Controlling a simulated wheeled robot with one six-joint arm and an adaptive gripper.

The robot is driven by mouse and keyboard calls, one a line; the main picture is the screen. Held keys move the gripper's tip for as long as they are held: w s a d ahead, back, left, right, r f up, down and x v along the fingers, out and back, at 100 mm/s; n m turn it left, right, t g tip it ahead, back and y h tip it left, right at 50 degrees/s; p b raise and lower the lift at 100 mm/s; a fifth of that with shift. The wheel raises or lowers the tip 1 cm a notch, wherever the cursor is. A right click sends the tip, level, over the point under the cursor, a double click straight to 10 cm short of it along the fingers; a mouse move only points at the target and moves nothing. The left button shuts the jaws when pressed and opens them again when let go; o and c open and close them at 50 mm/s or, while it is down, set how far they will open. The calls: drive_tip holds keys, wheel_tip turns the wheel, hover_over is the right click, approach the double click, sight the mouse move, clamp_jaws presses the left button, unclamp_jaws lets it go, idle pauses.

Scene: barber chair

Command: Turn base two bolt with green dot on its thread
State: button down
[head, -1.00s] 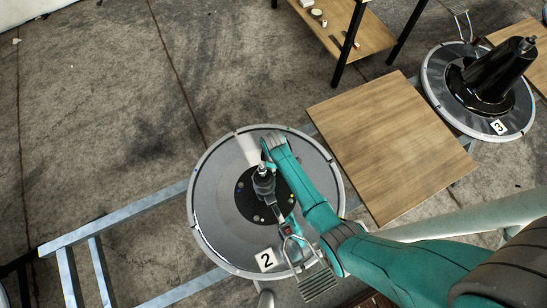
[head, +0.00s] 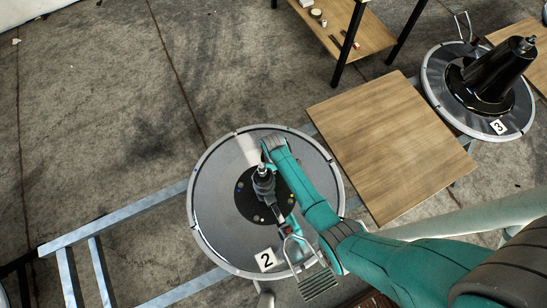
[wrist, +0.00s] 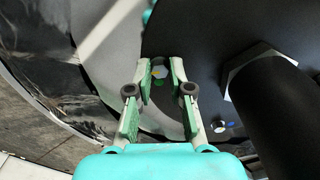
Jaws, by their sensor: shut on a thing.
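Base two (head: 215,220) is a round grey disc with a black centre plate and a dark, silver-topped post (head: 263,178). In the wrist view, the post appears as a thick black cylinder (wrist: 275,105) to the right of my fingers. My gripper (wrist: 160,64) is shut on a small bolt at the black plate, with its green-lined fingers on either side. A green dot (wrist: 158,84) shows between the fingers, with yellow and blue spots close by. The bolt itself is mostly hidden. In the head view, my arm hides the fingers.
A metal footrest (head: 317,282) juts out at the disc's lower right. A wooden board (head: 385,145) lies to the right, and base three (head: 440,95) carries a black cone beyond it. Steel rails (head: 120,222) run left. A low table (head: 345,30) stands at the top.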

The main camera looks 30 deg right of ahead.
drive_tip(key=m, duration=1.2)
idle(0.3)
drive_tip(key=shift+m, duration=0.3)
drive_tip(key=c, duration=1.1)
unclamp_jaws()
drive_tip(key=shift+o, duration=0.2)
wheel_tip(320, 180, up, 12)
